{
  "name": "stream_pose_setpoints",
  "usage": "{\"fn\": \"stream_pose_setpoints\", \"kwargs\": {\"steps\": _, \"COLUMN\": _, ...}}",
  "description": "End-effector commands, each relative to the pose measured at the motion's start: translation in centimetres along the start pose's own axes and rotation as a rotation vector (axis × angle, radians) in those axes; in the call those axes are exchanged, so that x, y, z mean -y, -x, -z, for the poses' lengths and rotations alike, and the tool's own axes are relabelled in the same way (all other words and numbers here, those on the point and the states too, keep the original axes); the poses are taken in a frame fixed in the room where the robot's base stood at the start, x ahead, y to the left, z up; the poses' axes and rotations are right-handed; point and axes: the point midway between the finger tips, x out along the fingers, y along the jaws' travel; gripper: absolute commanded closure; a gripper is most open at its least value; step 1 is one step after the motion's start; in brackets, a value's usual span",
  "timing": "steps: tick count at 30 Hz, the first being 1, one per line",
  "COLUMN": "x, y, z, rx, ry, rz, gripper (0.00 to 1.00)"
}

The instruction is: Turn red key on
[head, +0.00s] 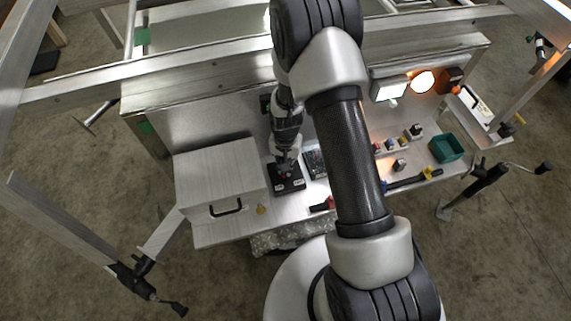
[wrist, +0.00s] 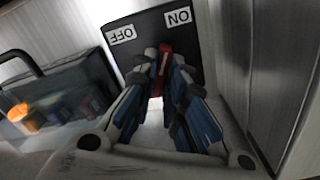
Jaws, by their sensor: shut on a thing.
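A black switch panel (wrist: 150,27) has a white OFF label (wrist: 121,35) and a white ON label (wrist: 178,17), both upside down in the wrist view. The red key (wrist: 165,57) stands out from the panel, nearly upright in this view with its top leaning slightly towards the ON side. My gripper (wrist: 164,68) is shut on the key, with a finger on each side hiding its lower part. In the head view the panel (head: 288,184) lies on the metal bench, and my gripper (head: 285,163) is over it.
A metal box with a black handle (head: 222,172) stands left of the panel. A dark keypad-like item (head: 315,163) is close on its right. A green bin (head: 446,148), small coloured blocks and a lit orange lamp (head: 422,81) are farther right.

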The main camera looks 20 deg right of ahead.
Motion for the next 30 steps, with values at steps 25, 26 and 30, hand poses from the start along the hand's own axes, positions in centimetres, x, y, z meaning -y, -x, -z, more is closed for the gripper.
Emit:
{"fn": "stream_pose_setpoints", "kwargs": {"steps": 25, "x": -0.04, "y": -0.05, "z": -0.14, "rx": 0.003, "ry": -0.287, "rz": -0.002, "gripper": 1.00}}
{"fn": "stream_pose_setpoints", "kwargs": {"steps": 26, "x": -0.04, "y": -0.05, "z": -0.14, "rx": 0.003, "ry": -0.287, "rz": -0.002, "gripper": 1.00}}
{"fn": "stream_pose_setpoints", "kwargs": {"steps": 30, "x": -0.04, "y": -0.05, "z": -0.15, "rx": 0.003, "ry": -0.288, "rz": -0.002, "gripper": 1.00}}
